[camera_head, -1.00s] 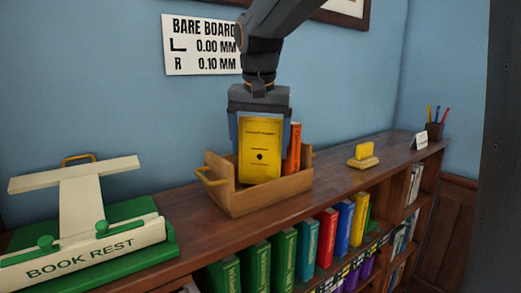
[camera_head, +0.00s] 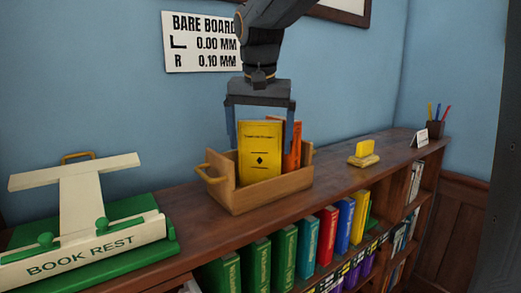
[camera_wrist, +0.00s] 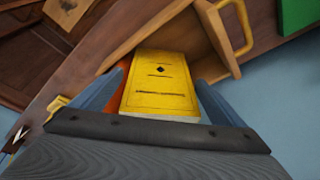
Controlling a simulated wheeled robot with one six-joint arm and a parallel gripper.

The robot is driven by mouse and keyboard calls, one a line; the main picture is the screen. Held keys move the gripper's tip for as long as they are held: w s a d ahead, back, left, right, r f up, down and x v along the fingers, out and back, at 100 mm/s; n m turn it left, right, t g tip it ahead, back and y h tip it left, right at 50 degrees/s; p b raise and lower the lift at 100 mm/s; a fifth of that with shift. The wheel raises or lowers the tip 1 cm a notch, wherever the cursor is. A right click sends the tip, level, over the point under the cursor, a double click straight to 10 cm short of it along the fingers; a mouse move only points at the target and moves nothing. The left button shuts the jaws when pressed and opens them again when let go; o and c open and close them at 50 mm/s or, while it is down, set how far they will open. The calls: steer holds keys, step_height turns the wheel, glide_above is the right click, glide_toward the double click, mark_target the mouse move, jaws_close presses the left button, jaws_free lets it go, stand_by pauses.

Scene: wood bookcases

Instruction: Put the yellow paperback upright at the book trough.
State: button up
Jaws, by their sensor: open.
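The yellow paperback (camera_head: 260,150) stands upright in the wooden book trough (camera_head: 262,196), its front cover facing the head camera. An orange book (camera_head: 293,147) stands in the trough beside and behind it. My gripper (camera_head: 262,140) is open above the trough, with one finger on each side of the books and gaps showing between the fingers and the yellow cover. In the wrist view the yellow paperback (camera_wrist: 160,85) lies between the spread fingers. The lower edge of the paperback is hidden behind the trough's front wall.
A green and cream book rest (camera_head: 90,225) stands to the left on the shelf top. A small yellow block on a stand (camera_head: 363,154), a white card (camera_head: 420,139) and a pen cup (camera_head: 435,130) stand to the right. Coloured books fill the shelves below.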

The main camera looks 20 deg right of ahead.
steer(key=b+v, duration=0.1)
steer(key=v, duration=0.8)
steer(key=shift+r, duration=0.1)
